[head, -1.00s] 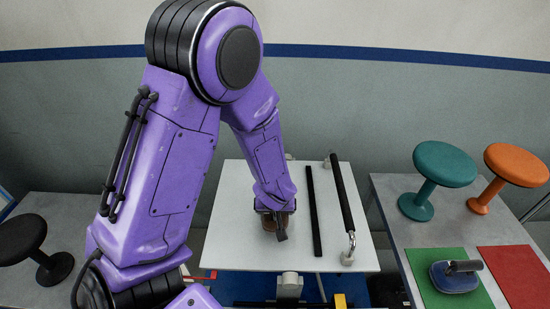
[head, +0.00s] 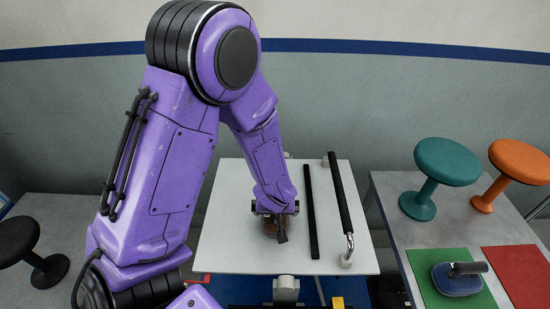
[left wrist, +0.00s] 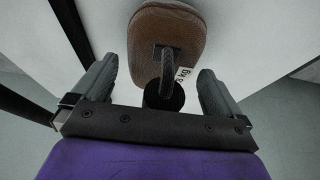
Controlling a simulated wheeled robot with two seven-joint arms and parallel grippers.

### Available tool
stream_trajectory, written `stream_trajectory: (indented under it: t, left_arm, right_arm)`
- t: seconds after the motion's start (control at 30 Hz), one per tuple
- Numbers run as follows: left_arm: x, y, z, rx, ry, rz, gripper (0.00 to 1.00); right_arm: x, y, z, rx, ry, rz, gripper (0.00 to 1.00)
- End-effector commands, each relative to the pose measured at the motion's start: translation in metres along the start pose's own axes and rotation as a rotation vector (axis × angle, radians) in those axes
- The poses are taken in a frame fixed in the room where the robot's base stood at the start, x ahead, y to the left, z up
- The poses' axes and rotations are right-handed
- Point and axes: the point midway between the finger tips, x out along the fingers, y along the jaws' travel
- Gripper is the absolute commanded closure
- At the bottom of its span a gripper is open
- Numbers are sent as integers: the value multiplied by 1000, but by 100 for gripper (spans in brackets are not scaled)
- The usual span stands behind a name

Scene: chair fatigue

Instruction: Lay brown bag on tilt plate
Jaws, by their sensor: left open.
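The brown bag (head: 269,227) lies on the white tilt plate (head: 225,245), left of its black strip, mostly hidden under my arm in the head view. In the left wrist view the bag (left wrist: 165,30) shows a rounded brown body, a dark handle strap and a small white label. My left gripper (head: 276,212) is over the bag at the plate. In the left wrist view its fingers (left wrist: 157,75) are spread apart, with the handle between them and gaps on both sides. My right gripper is not in view.
A black strip (head: 312,215) and a black bar (head: 341,195) with a metal end run along the plate's right part. The right table holds teal (head: 438,170) and orange (head: 518,165) stools, plus a blue handled bag (head: 457,278) on a green mat (head: 425,290). A black stool (head: 20,240) stands left.

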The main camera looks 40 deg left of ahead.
Motion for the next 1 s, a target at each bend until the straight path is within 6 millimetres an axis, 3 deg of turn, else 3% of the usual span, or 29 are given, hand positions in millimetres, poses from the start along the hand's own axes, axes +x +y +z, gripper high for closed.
stream_trajectory:
  t: [0.33,0.4,0.63,1.0]
  left_arm:
    - [-103,0,-5,2,2,0,0]
    - [-102,0,-2,-2,4,1,0]
    - [-118,0,0,0,1,0,0]
    - [-119,0,0,0,0,0,0]
  right_arm:
    - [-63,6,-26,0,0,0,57]
    - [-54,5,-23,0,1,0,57]
    - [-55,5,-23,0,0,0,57]
    - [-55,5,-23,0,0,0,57]
